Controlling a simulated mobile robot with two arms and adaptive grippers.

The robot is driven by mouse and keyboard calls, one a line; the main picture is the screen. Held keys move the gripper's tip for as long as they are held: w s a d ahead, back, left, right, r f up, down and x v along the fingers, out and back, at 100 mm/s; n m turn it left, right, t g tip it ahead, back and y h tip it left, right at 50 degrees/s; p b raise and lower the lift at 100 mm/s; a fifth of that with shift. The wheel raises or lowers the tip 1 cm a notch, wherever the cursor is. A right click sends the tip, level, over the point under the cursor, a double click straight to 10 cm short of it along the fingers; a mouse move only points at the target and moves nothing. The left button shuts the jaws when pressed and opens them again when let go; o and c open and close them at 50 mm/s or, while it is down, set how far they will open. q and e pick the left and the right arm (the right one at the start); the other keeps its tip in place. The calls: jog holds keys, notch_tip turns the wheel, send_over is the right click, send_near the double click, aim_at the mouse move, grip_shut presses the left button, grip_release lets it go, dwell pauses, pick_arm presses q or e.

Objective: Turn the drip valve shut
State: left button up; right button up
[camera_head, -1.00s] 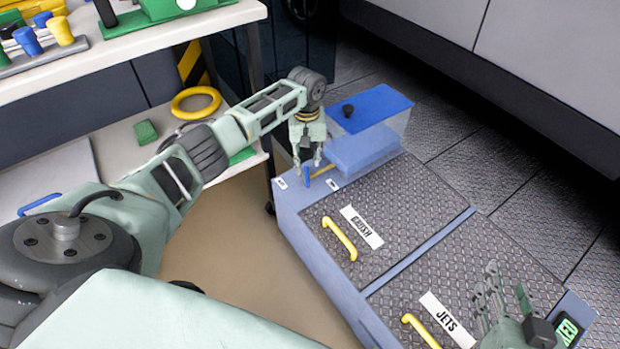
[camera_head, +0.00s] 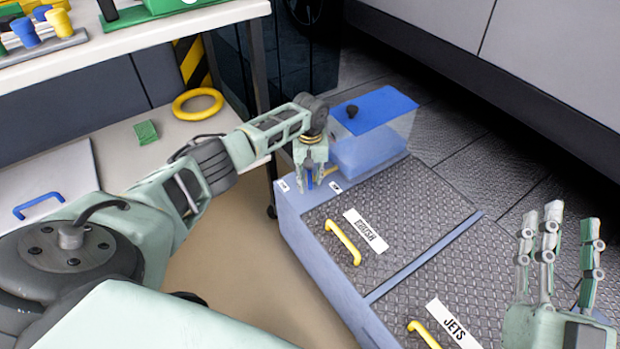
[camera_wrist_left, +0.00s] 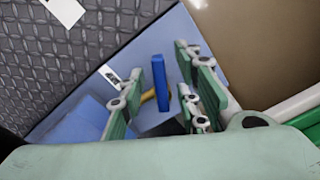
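The drip valve has a blue lever handle (camera_head: 309,177) on a yellow-brass pipe (camera_head: 328,172) at the far left corner of the blue machine, beside the clear tank. In the left wrist view the lever (camera_wrist_left: 160,83) stands between my left fingers, with gaps visible on both sides. My left gripper (camera_head: 311,182) is open around the lever, pointing down; it also shows in the left wrist view (camera_wrist_left: 170,95). Whether a finger touches the lever cannot be told. My right gripper (camera_head: 555,235) is open and empty above the machine's front right, fingers pointing up.
The clear tank with a blue lid (camera_head: 374,108) stands just right of the valve. Plated covers with yellow handles (camera_head: 342,242) fill the machine top. A shelf bench (camera_head: 120,165) with a yellow ring (camera_head: 197,103) is at left. Two small white labels flank the valve.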

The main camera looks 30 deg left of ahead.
pick_arm(q)
grip_shut()
dwell(0.3)
